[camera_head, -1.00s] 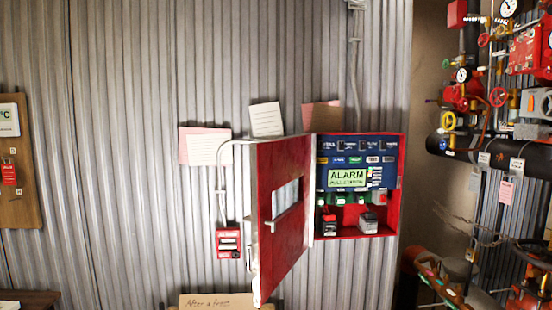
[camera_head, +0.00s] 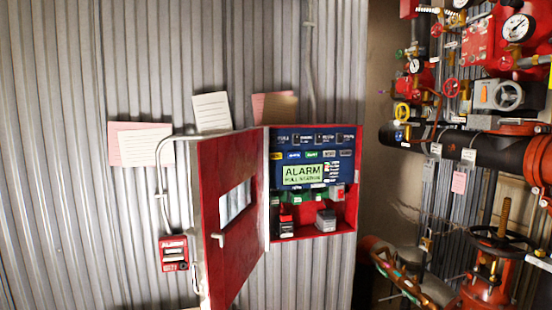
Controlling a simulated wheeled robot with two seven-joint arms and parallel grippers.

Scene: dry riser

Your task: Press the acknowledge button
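A red alarm cabinet (camera_head: 353,190) is mounted on the corrugated wall, right of centre in the head view. Its red door (camera_head: 226,262) stands open, swung out to the left. Inside is a blue panel (camera_head: 264,172) with rows of small buttons and labels, and a lit green display (camera_head: 302,174) reading "ALARM". Green and red pieces show below the display. Which button is the acknowledge button is too small to read. Neither gripper is in view.
A red pull station (camera_head: 174,253) hangs left of the door. Red pipes, valves and gauges (camera_head: 517,27) crowd the right side, with a dark horizontal pipe (camera_head: 480,150) near the wall corner.

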